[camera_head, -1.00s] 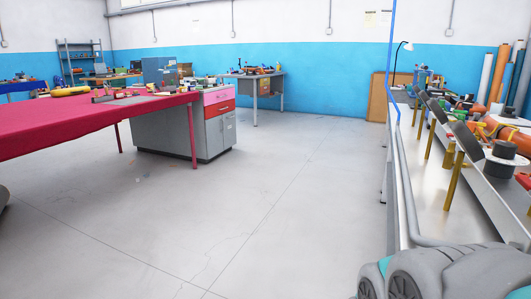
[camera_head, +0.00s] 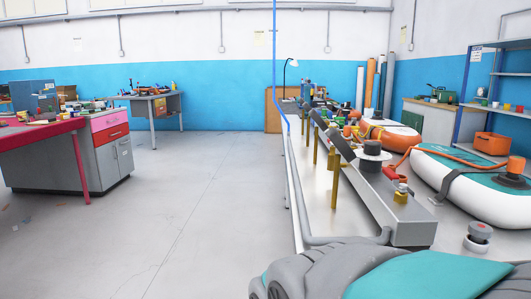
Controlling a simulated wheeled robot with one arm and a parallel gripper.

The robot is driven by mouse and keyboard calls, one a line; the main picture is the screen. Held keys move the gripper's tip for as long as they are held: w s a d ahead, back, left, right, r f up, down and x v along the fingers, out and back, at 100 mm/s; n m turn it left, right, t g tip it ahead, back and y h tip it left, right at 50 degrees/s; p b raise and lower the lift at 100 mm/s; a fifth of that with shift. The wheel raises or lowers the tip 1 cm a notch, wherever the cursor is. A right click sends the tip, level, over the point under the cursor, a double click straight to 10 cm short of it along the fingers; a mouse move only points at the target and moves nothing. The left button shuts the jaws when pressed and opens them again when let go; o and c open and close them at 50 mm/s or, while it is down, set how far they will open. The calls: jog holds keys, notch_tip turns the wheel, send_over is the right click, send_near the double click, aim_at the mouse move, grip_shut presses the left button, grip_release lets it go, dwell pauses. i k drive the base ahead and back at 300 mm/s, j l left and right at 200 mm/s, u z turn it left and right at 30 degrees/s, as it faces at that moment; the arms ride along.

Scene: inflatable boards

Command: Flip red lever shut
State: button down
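A small red part (camera_head: 395,174), which looks like the red lever, is on the metal bench to the right, just behind a yellow brass fitting (camera_head: 401,194). It is too small for me to tell whether it stands open or shut. A dark grey round cap (camera_head: 371,150) is close to its left. My gripper is not in view.
The long metal bench (camera_head: 318,212) runs away from me on the right, with upright yellow posts along it. A teal and white inflatable board (camera_head: 465,203) and an orange one (camera_head: 398,138) lie there. A red-topped table (camera_head: 35,137) is left. The middle floor (camera_head: 190,190) is clear.

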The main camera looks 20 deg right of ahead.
aim_at(394, 178)
jog(key=l+z, duration=0.1)
jog(key=z, duration=1.25)
